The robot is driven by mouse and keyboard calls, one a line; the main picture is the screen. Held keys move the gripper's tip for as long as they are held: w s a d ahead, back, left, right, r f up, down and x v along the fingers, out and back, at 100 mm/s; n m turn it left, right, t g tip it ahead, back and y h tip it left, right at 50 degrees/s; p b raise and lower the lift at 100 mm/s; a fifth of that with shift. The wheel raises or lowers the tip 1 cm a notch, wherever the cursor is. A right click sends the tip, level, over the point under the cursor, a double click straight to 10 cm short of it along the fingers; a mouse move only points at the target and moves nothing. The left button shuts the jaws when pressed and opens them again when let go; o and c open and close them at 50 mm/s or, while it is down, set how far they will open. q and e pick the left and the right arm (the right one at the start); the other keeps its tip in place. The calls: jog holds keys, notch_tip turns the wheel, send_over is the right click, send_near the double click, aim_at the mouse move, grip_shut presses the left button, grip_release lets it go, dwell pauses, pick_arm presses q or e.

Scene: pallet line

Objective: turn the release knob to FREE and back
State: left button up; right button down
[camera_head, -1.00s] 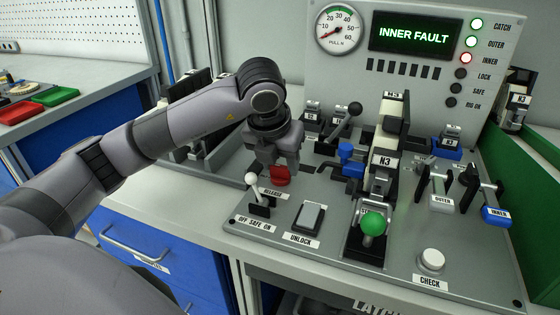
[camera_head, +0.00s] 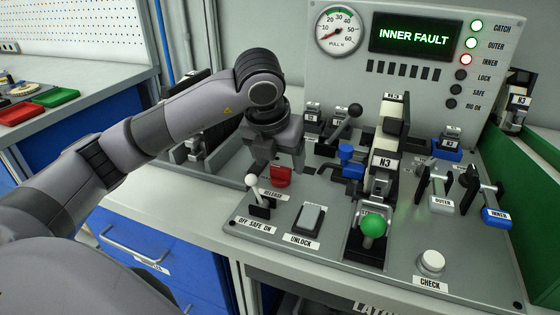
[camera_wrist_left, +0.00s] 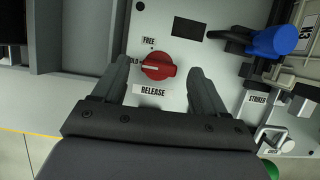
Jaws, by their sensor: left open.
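The red release knob (camera_head: 280,177) sits on the grey panel (camera_head: 335,205), behind the RELEASE label. In the left wrist view the knob (camera_wrist_left: 158,66) lies between my two open fingers, with gaps on both sides. Its white mark points left, toward a partly hidden label ending in "OLD"; FREE is printed above it. My left gripper (camera_head: 280,168) is open over the knob, pointing down; it also shows in the left wrist view (camera_wrist_left: 158,78). My right gripper is not in view.
A white-tipped lever (camera_head: 251,180) stands just in front and left of the knob. The UNLOCK rocker (camera_head: 309,217), green-ball lever (camera_head: 373,224) and blue-handled clamp (camera_head: 347,152) are nearby. The display (camera_head: 416,33) reads INNER FAULT, with the CATCH and OUTER lamps green and INNER red.

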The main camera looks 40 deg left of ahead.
pick_arm(q)
jog(key=v, duration=0.5)
jog(key=shift+s+r, duration=0.15)
jog(key=shift+r, duration=0.05)
